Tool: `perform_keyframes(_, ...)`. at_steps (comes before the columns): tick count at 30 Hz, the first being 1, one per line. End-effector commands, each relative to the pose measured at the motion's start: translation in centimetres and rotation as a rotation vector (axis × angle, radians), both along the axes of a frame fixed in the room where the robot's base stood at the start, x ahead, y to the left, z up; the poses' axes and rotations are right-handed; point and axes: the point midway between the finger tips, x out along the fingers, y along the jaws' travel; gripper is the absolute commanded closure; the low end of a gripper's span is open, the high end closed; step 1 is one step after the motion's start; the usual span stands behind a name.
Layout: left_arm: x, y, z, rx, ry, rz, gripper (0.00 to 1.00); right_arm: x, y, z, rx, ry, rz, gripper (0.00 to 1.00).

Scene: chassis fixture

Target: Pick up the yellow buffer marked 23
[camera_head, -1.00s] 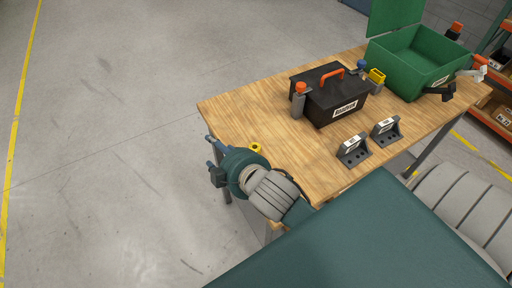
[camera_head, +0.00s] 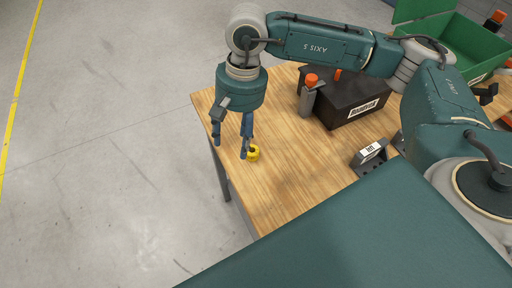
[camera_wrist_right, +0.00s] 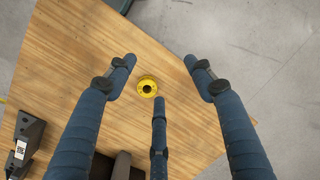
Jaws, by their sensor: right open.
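The yellow buffer (camera_head: 253,154) is a small round piece with a dark centre hole, near the left edge of the wooden table. The right wrist view also shows it (camera_wrist_right: 147,87) from above; no number is readable. My right gripper (camera_head: 231,148) points down at the table's left end, its blue fingers spread and empty. In the right wrist view, the buffer appears between the spread fingertips (camera_wrist_right: 160,74), nearest the lower finger. The fingers do not close on it; I cannot tell their exact height above the table. My left gripper is not in view.
A dark bracket with a white label (camera_head: 370,157) is on the table's front right. A green crate (camera_head: 470,52) is at the back right. The wood around the buffer (camera_head: 240,185) is clear.

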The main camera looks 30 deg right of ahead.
Motion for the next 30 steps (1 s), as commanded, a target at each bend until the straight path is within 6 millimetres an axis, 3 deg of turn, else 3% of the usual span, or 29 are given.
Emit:
perform_keyframes(1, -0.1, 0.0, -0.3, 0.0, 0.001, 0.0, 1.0, 0.6, -2.1, 0.2, -0.062, -0.015, 0.009, 0.47)
perform_keyframes(3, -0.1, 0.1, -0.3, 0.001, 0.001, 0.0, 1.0, 0.9, -4.2, 0.4, -0.126, -0.021, 0.019, 0.47)
perform_keyframes(6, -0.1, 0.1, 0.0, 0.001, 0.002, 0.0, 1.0, 1.0, -5.5, -0.2, -0.168, -0.02, 0.025, 0.47)
perform_keyframes(13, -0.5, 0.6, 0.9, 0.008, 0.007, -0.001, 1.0, 1.0, -5.6, -3.7, -0.171, -0.018, 0.025, 0.47)
perform_keyframes(20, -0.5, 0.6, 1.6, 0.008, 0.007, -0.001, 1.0, 1.1, -5.5, -5.4, -0.168, -0.02, 0.025, 0.47)
perform_keyframes(25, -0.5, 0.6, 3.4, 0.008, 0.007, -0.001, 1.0, 1.5, -5.4, -7.7, -0.168, -0.019, 0.026, 0.47)
perform_keyframes(30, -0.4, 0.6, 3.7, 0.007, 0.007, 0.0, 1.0, 1.6, -5.4, -9.8, -0.167, -0.021, 0.025, 0.47)
